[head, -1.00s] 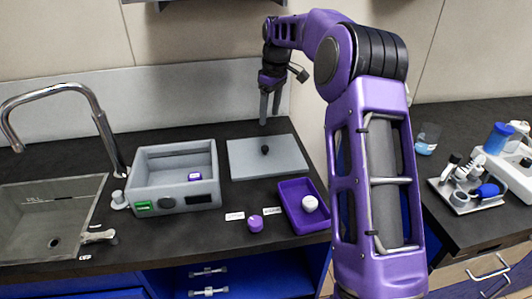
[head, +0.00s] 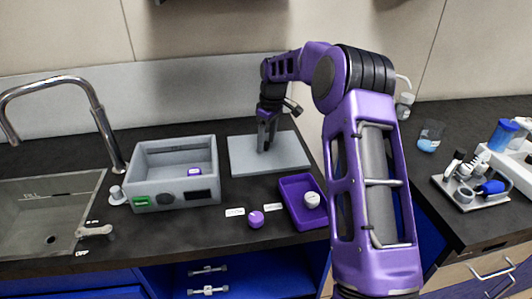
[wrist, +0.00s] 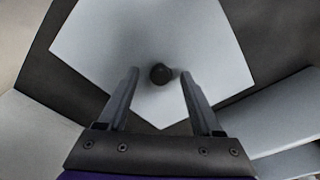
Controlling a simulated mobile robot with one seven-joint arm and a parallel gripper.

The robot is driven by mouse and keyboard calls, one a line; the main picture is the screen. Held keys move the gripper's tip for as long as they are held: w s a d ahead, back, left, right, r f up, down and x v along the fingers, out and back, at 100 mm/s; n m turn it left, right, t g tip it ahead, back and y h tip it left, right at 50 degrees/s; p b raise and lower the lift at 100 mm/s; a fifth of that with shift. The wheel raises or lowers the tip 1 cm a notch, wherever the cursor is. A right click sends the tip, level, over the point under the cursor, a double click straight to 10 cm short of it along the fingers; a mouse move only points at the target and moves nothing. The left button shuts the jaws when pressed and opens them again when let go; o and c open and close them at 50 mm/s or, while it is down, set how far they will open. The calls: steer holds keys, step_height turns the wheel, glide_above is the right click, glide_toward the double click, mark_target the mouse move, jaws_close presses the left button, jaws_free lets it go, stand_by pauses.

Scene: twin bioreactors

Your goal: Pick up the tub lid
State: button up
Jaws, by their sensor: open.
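The tub lid (head: 245,160) is a flat grey plate with a small dark knob, lying on the dark counter right of the grey tub. In the wrist view the lid (wrist: 130,40) lies below my gripper, and its round black knob (wrist: 160,73) shows between the fingers. My gripper (wrist: 158,73) is open, one finger on each side of the knob. In the head view my gripper (head: 267,147) points down over the middle of the lid and hides the knob. I cannot tell whether the fingertips touch the lid.
The open grey tub (head: 160,196) stands left of the lid with a purple-and-white item (head: 194,171) inside. A purple tray (head: 290,192) holding a white round object (head: 312,199) sits in front of the lid.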

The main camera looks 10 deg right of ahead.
steer(key=shift+f, duration=0.15)
jaws_close()
stand_by(0.4)
